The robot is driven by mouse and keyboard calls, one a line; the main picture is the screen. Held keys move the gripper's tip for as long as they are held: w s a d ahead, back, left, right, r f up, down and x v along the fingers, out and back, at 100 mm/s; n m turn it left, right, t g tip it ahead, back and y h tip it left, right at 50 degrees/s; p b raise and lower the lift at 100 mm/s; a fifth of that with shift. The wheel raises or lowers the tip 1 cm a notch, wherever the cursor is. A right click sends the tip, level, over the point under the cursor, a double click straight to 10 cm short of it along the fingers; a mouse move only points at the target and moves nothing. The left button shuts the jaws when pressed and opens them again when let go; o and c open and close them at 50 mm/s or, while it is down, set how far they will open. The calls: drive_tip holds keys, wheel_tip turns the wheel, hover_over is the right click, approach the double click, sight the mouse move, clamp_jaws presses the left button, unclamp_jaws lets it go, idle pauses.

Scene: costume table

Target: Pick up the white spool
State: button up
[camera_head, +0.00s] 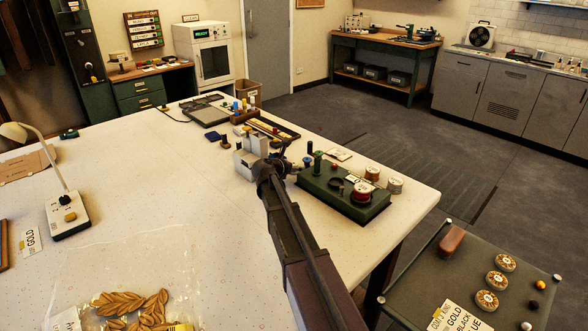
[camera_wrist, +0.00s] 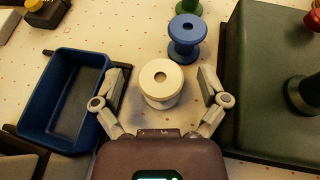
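The white spool (camera_wrist: 160,92) stands upright on the pale table in the wrist view, with its round top and centre hole facing up. My gripper (camera_wrist: 160,76) is open, one finger on each side of the spool, with a visible gap on both sides. In the head view my gripper (camera_head: 275,164) is low over the table, left of the green box. I cannot make out the white spool there; my arm or gripper seems to hide it.
A blue spool (camera_wrist: 186,38) stands just beyond the white one, with a green spool (camera_wrist: 188,6) farther off. A blue tray (camera_wrist: 30,101) lies close on the left. A dark green box (camera_wrist: 262,75) stands close on the right.

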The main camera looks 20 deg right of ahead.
drive_tip(key=c, duration=0.8)
drive_tip(key=shift+c, duration=0.2)
drive_tip(key=shift+r, duration=0.15)
wheel_tip(320, 180, up, 10)
drive_tip(key=p, duration=1)
